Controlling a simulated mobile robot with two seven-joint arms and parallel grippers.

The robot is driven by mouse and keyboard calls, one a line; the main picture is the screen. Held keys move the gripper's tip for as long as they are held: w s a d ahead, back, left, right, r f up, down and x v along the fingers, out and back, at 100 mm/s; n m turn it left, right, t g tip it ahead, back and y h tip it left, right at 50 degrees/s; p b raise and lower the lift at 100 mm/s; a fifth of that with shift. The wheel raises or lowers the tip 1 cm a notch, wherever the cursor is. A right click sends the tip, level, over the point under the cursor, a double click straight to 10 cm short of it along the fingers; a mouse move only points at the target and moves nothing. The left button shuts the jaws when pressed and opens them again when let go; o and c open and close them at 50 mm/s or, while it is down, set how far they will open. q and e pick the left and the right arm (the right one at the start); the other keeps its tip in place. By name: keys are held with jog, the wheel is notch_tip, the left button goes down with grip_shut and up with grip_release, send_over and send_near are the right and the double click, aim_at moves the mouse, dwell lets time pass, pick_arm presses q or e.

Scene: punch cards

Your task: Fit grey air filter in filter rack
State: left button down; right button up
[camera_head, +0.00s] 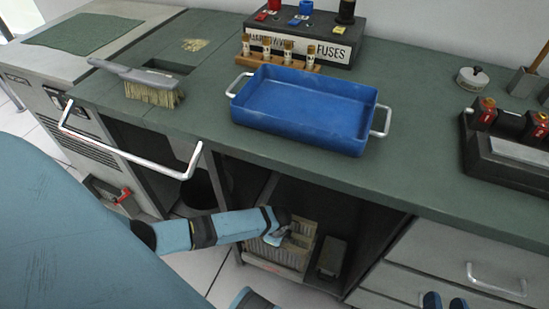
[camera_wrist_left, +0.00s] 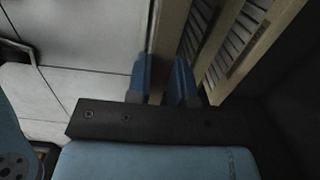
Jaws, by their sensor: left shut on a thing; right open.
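My left gripper (camera_head: 287,236) reaches into the open bay under the bench. It is shut on the pale frame edge of a pleated filter (camera_head: 303,240). In the left wrist view, the two blue fingers of the left gripper (camera_wrist_left: 163,85) stand on either side of that tan edge (camera_wrist_left: 170,35). Grey pleats show beside it, with a second tan-framed pleated piece (camera_wrist_left: 252,50) to its right. I cannot tell which part is filter and which is rack, nor how deep the filter sits. My right gripper (camera_head: 445,301) is open and empty at the bottom edge.
A dark block (camera_head: 331,258) stands right of the filter. The bay's wall and bench edge enclose the left hand. On the bench are a blue tray (camera_head: 305,108), a brush (camera_head: 150,85) and a fuse box (camera_head: 304,36). Drawers (camera_head: 450,265) lie to the right.

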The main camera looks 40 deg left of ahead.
aim_at(274, 251)
pick_arm(q)
jog(key=shift+f, duration=0.4)
jog(key=shift+f+b, duration=0.75)
jog(key=shift+f, duration=0.6)
jog(key=shift+f, duration=0.1)
jog(key=shift+f+b, duration=0.65)
jog(key=shift+f, duration=0.3)
jog(key=shift+c, duration=2.3)
grip_release()
